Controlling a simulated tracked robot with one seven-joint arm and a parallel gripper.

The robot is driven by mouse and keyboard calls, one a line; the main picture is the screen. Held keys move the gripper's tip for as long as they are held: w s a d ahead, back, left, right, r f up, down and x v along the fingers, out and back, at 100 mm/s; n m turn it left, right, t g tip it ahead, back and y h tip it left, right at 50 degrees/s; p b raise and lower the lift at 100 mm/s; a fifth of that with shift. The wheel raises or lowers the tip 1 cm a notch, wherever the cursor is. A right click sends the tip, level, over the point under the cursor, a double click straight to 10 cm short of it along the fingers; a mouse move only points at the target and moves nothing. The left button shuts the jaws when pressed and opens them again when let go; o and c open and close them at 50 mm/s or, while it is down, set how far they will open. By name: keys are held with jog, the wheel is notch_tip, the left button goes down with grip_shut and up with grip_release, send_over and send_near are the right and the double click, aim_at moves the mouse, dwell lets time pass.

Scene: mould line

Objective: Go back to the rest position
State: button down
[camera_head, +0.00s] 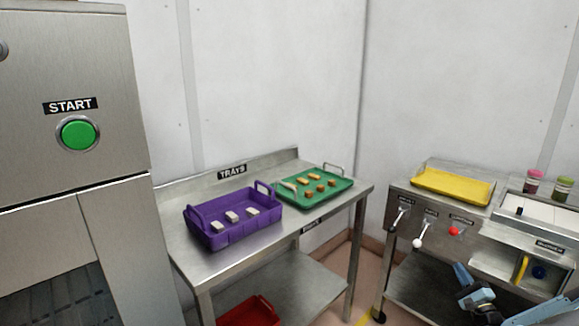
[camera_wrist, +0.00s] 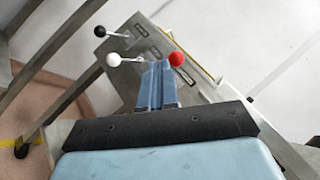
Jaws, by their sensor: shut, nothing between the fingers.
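My gripper (camera_wrist: 158,88) points away from the wrist camera, its two blue fingers together with nothing between them. In the wrist view its tips are close to the red-knobbed lever (camera_wrist: 177,59) and the white-knobbed lever (camera_wrist: 114,59); whether they touch cannot be told. In the head view part of my blue arm (camera_head: 475,298) shows at the lower right, in front of the lever bench (camera_head: 400,212). The fingertips cannot be made out clearly there.
A black-knobbed lever (camera_wrist: 100,31) stands beyond the white one. A steel table (camera_head: 255,245) holds a purple crate (camera_head: 235,232) and a green tray (camera_head: 290,200). A yellow tray (camera_head: 452,187) lies on the lever bench. A machine with a green START button (camera_head: 78,133) stands left.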

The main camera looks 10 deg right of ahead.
jog(key=w+a+r+n+g+y, duration=0.1)
jog(key=a+r+n+g+y, duration=0.7)
jog(key=a, duration=0.8)
jog(key=a+r+n+g+y, duration=0.5)
jog(key=a+r+n+g, duration=0.55)
jog(key=a, duration=0.55)
jog(key=s+a+r+n+g+h, duration=0.2)
jog(key=s+a+r+g+h, duration=0.1)
jog(key=s+a+r+h, duration=0.5)
jog(key=s+a+r+n+t+h, duration=0.1)
jog(key=s+r+t+h, duration=0.3)
jog(key=s+r, duration=0.7)
jog(key=shift+s+r+n+t+h, duration=0.25)
jog(key=shift+s+n+t, duration=0.25)
jog(key=shift+n, duration=0.35)
